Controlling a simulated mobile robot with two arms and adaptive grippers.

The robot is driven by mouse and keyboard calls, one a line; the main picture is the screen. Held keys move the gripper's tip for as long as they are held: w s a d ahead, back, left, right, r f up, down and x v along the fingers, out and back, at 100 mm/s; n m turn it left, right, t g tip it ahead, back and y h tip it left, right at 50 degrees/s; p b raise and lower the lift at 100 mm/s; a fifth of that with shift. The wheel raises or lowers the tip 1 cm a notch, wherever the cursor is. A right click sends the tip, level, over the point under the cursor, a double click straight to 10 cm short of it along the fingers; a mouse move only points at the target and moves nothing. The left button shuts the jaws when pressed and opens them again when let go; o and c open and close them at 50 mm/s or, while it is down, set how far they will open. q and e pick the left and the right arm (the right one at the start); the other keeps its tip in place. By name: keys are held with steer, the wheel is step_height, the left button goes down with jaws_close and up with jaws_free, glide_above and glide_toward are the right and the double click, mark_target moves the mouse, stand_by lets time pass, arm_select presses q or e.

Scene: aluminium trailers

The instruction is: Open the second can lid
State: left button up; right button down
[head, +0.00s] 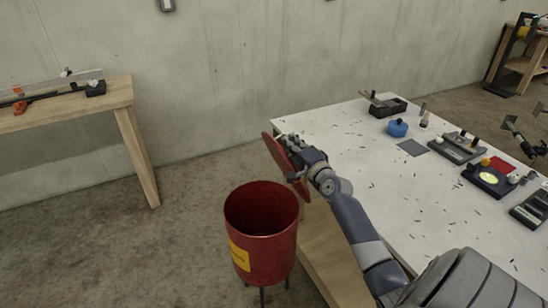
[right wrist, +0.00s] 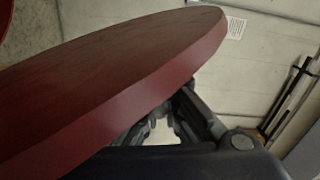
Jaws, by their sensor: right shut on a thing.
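A red can (head: 262,243) with a yellow label stands on thin legs on the floor, left of the white table, and its top is open. Its round red lid (head: 279,156) is up beside the table's near left corner, tilted nearly upright and apart from the can. My right gripper (head: 296,160) is at the lid and shut on it. In the right wrist view the lid (right wrist: 120,80) fills the upper left, and dark gripper parts (right wrist: 185,125) show below it. The fingertips are mostly hidden behind the lid. My left gripper is in neither view.
The white table (head: 340,165) right of the can holds a blue round object (head: 397,127), black devices and many small dark bits. A wooden workbench (head: 120,95) stands at the left by the concrete wall. The floor left of the can is clear.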

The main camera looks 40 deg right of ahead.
steer(key=s+d+m+b, duration=0.2)
steer(key=d+m+b, duration=0.3)
steer(key=d, duration=0.5)
steer(key=shift+s+d+f+b, duration=0.25)
steer(key=shift+f+b, duration=0.15)
steer(key=shift+b, duration=0.1)
